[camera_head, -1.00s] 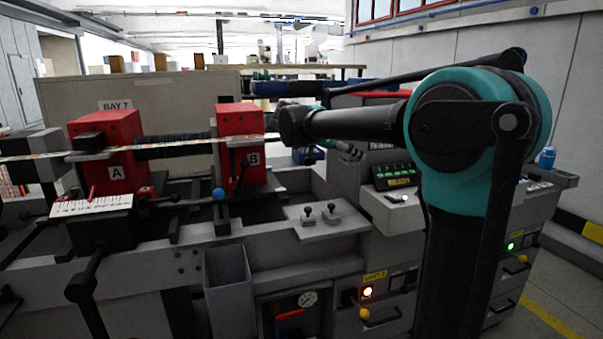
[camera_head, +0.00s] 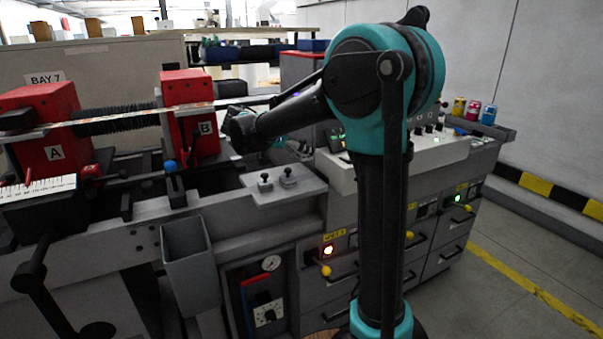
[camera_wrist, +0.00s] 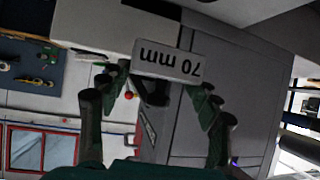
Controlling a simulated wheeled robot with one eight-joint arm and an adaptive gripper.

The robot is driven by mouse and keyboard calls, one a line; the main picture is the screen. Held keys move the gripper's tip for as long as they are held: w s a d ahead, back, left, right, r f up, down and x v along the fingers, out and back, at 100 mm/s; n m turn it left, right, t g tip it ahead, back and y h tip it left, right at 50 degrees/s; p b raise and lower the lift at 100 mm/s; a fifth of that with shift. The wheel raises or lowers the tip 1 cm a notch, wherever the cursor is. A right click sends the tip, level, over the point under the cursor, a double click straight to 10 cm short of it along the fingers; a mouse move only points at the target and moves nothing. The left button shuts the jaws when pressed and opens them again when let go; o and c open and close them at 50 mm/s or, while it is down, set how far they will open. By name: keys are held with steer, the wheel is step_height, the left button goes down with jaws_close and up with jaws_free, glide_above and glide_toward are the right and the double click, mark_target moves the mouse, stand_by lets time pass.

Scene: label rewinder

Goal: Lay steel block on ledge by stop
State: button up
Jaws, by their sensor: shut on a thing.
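My gripper (camera_wrist: 160,95) is shut on a pale grey steel block (camera_wrist: 170,62) in the wrist view. The block is marked "70 mm", which reads upside down there, and it spans between the green fingertips. In the head view my arm reaches left toward the machine, and the gripper and block are mostly hidden behind it. I cannot tell for certain which surface is the ledge or where its stop is. A grey plate (camera_head: 250,197) with two black knobs juts from the machine's front.
Red block A (camera_head: 52,153) and red block B (camera_head: 188,88) stand on the machine with a printed web across them. A scale (camera_head: 38,188) lies at the left. A grey bin (camera_head: 188,255) hangs in front. Cans (camera_head: 473,110) stand at the right. Floor at right is clear.

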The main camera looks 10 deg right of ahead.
mark_target(303, 182)
step_height(303, 182, down, 9)
steer(key=shift+f, duration=0.1)
stand_by(0.4)
steer(key=shift+f, duration=0.1)
steer(key=o, duration=1.7)
